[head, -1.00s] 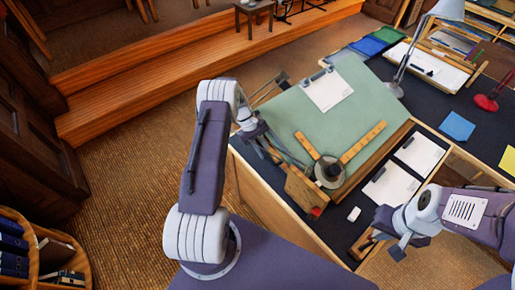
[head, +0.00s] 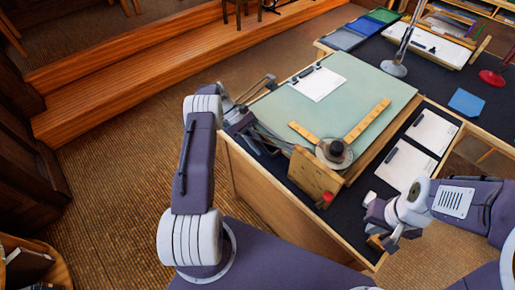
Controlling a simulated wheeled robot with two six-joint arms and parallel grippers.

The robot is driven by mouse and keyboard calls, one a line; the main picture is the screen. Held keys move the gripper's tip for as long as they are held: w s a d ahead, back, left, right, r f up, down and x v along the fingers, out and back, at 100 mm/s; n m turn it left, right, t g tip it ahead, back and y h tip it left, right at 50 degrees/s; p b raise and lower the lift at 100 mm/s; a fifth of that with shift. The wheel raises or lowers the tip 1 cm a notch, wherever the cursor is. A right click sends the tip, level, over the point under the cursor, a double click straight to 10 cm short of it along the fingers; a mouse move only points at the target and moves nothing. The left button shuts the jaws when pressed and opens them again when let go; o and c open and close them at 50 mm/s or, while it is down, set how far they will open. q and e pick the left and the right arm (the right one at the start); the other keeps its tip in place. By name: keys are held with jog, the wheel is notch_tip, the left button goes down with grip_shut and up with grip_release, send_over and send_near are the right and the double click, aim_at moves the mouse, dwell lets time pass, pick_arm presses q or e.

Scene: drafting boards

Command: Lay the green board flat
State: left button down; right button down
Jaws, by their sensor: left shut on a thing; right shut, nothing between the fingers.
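The green board (head: 370,88) rests on the wooden desk, its surface low and close to level; I cannot tell if it is fully flat. A white sheet with a dark clip (head: 318,84) lies on its upper left part. A wooden drafting square with a round dark-knobbed head (head: 336,150) lies at its near corner. A wooden side piece (head: 313,175) with a red knob (head: 325,199) stands below that corner. My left gripper (head: 262,142) is shut at the board's left edge; the grip is partly hidden. My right gripper (head: 386,240) is shut and empty by the desk's near edge.
White sheets (head: 405,165) lie right of the board, with a small white block (head: 369,198) nearby. A lamp (head: 394,67), a blue square (head: 466,103) and a red stand (head: 493,76) are farther back. Wooden steps (head: 130,70) rise behind left.

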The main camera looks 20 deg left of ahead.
pick_arm(q)
jog(key=shift+s+d+f, duration=0.1)
jog(key=shift+s+f, duration=0.05)
jog(key=shift+f, duration=0.4)
pick_arm(e)
jog(key=shift+f, duration=0.3)
pick_arm(q)
jog(key=c, duration=1.4)
grip_release()
pick_arm(e)
jog(key=shift+w, duration=0.1)
pick_arm(q)
jog(key=shift+r, duration=0.1)
